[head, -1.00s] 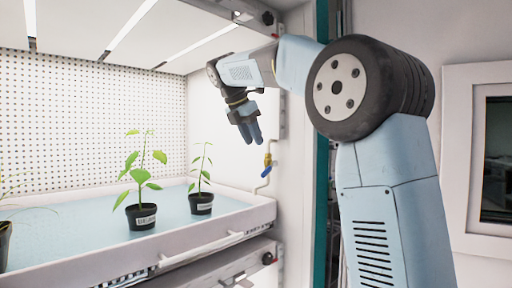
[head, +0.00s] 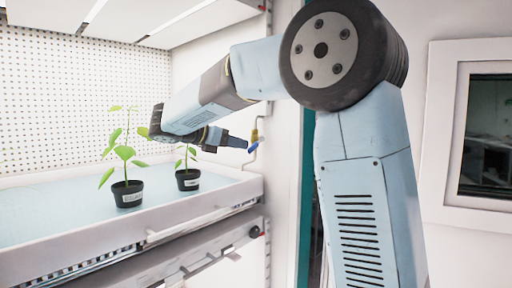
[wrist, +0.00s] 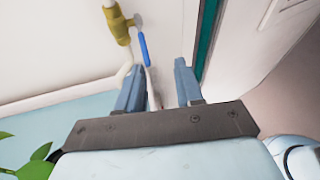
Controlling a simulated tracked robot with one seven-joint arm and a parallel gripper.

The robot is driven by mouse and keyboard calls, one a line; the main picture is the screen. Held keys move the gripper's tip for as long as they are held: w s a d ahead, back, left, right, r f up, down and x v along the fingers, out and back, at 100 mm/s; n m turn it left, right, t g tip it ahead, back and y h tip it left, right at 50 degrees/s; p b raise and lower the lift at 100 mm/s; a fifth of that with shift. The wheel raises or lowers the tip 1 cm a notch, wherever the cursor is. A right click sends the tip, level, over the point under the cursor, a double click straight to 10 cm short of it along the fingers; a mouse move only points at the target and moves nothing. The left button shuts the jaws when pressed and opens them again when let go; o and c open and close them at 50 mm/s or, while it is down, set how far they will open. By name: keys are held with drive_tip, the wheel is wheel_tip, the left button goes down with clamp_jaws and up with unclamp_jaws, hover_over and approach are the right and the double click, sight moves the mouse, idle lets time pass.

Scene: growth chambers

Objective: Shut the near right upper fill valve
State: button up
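The fill valve has a brass body (head: 255,135) and a blue lever (head: 253,147), on the chamber's side wall just right of the upper tray. In the wrist view its brass body (wrist: 118,25) is at the upper left, and the blue lever (wrist: 144,48) extends down from it beside a pale pipe. My gripper (head: 241,142) points right at the valve, close to the lever in the head view. In the wrist view my gripper (wrist: 160,82) is open and empty, its two fingers apart. The lever's end lies just beyond the gap between them; I see no contact.
The upper tray (head: 205,207) holds two potted plants, one at the left (head: 126,197) and one (head: 187,181) behind and below my arm. Leaves show at the lower left of the wrist view. A teal upright (head: 308,170) stands right of the valve. A window (head: 487,135) is at the far right.

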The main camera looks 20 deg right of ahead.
sight(258, 146)
drive_tip(key=s+a+f+n+t+h, duration=0.1)
drive_tip(key=a+f+t+h, duration=0.1)
drive_tip(key=a+t, duration=0.15)
drive_tip(key=shift+t, duration=0.45)
drive_tip(key=x, duration=1.3)
drive_tip(key=shift+w+d+f, duration=0.1)
drive_tip(key=shift+d+f, duration=0.1)
drive_tip(key=shift+d, duration=0.2)
clamp_jaws()
